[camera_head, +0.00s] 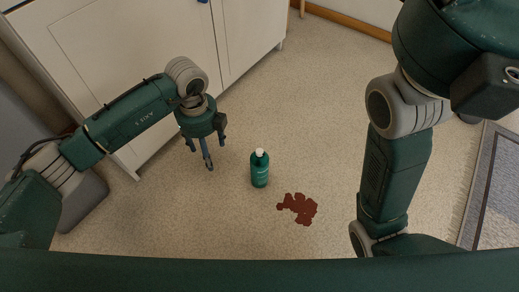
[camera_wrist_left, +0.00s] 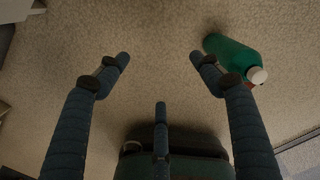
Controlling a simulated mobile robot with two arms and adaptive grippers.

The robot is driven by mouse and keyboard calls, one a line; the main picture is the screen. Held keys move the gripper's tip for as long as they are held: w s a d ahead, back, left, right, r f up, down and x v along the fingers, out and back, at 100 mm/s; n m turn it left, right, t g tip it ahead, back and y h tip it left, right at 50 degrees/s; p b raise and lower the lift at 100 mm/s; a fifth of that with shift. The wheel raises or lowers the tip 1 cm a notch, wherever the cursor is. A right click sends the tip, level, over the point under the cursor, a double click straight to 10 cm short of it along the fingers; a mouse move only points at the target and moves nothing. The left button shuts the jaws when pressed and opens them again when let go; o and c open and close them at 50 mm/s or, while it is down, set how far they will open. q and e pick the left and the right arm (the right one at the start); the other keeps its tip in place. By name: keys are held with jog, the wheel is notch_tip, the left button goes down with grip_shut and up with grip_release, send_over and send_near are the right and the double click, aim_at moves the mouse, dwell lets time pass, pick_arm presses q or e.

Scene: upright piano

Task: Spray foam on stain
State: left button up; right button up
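A green bottle with a white cap (camera_head: 260,169) stands upright on the carpet. It also shows in the left wrist view (camera_wrist_left: 233,53), at the upper right, beyond one finger. A dark red-brown stain (camera_head: 298,208) lies on the carpet just right of and nearer than the bottle. My left gripper (camera_head: 206,155) hangs to the left of the bottle, apart from it. In the left wrist view its fingers (camera_wrist_left: 160,75) are spread with nothing between them. My right arm comes in at the right, but its gripper is out of view.
A white cabinet (camera_head: 135,50) stands at the upper left, behind my left arm. A grey-blue rug (camera_head: 497,190) lies at the right edge. The carpet (camera_head: 320,110) around the bottle and stain is clear.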

pick_arm(q)
grip_shut()
dwell(1.3)
